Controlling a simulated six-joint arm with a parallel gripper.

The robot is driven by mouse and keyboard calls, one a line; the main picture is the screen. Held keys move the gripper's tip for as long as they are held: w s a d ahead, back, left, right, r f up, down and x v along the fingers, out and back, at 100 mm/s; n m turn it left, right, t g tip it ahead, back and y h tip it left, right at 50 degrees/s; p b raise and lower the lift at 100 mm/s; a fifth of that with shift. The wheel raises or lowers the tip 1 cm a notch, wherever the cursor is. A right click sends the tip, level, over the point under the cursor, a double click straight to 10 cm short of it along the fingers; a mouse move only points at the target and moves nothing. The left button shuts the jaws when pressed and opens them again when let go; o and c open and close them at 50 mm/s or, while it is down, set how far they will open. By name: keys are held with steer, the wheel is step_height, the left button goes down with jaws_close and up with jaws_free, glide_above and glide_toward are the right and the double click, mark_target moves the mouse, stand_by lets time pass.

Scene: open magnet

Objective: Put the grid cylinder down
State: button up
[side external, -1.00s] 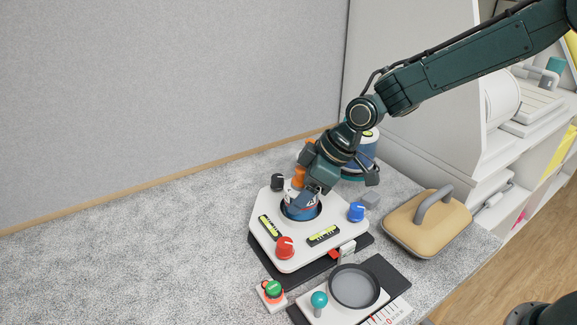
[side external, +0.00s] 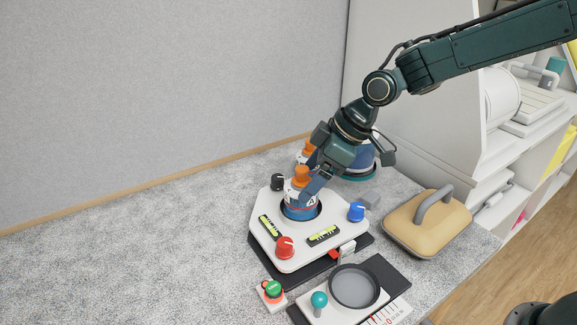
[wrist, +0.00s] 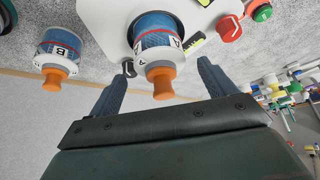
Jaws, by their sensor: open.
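The grid cylinder (side external: 300,207) is blue with a white band lettered A and an orange knob on top. It stands upright in the round hole of the white plate (side external: 283,255). In the wrist view the same cylinder (wrist: 155,38) shows at the top middle, its orange knob towards me. My gripper (side external: 312,186) is close by the cylinder's right and back side. In the wrist view my gripper (wrist: 158,76) is open, its two fingers wide apart with the knob between them. I cannot tell if a finger touches it.
A second blue cylinder, lettered B (wrist: 60,46), stands off the plate. Red (side external: 285,247), blue (side external: 356,211) and black (side external: 277,182) knobs stick up from the plate. A tan handled block (side external: 428,225) lies to the right. The grey surface at left is clear.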

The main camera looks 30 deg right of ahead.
steer(key=v, duration=0.7)
steer(key=shift+r, duration=0.4)
steer(key=shift+s+d, duration=0.1)
steer(key=shift+s, duration=0.05)
steer(key=s+d+m+h, duration=0.1)
steer(key=s+d+m, duration=0.2)
steer(key=s, duration=0.5)
steer(key=s+d+r+m+t+h, duration=0.1)
steer(key=s+d+m+h, duration=0.1)
steer(key=s+d, duration=0.4)
steer(key=s+d+r+m+h, duration=0.1)
steer(key=s+d+m, duration=0.3)
steer(key=s, duration=0.6)
steer(key=shift+s+d+m+t+h, duration=0.3)
steer(key=shift+s+d, duration=0.05)
steer(key=shift+d, duration=0.4)
